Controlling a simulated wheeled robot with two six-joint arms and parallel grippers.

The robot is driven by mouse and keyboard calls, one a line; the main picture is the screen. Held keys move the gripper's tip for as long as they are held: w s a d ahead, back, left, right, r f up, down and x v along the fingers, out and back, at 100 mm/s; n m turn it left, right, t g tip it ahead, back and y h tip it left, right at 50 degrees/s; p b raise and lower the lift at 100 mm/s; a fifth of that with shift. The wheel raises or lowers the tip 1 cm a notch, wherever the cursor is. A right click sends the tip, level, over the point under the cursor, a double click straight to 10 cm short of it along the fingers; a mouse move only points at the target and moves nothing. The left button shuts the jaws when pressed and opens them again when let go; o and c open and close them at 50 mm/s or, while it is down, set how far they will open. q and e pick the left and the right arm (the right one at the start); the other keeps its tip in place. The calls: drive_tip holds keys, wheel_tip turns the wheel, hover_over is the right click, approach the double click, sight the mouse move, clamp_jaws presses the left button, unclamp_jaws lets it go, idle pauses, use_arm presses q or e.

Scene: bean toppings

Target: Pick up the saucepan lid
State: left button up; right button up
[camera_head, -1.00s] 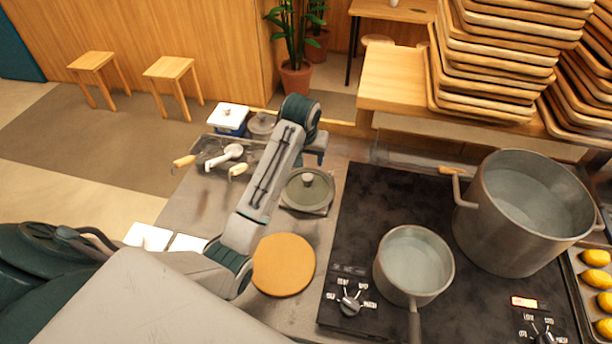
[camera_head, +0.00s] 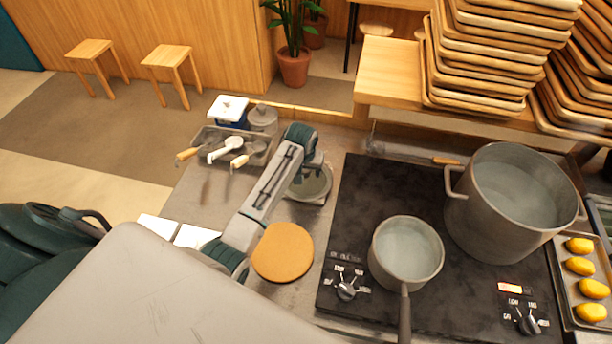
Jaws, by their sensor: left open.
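The saucepan lid (camera_head: 317,187) is a round, grey-green disc on the steel counter, left of the black stove. Its knob is hidden behind my left gripper. My left gripper (camera_head: 310,172) is open and hangs over the lid's upper left part. Whether its fingers touch the knob cannot be told. The saucepan (camera_head: 408,252) stands uncovered on the stove with pale liquid in it, its handle pointing toward me. My right gripper is not in view.
A round wooden board (camera_head: 283,252) lies in front of the lid. A large pot (camera_head: 508,205) stands on the stove (camera_head: 375,190) at the right. A utensil tray (camera_head: 262,158), a blue-and-white container (camera_head: 228,111) and a grey jar (camera_head: 263,118) stand behind my left arm.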

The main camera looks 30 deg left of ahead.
use_arm(q)
drive_tip(key=c, duration=0.6)
drive_tip(key=shift+r, duration=0.1)
drive_tip(key=c, duration=0.6)
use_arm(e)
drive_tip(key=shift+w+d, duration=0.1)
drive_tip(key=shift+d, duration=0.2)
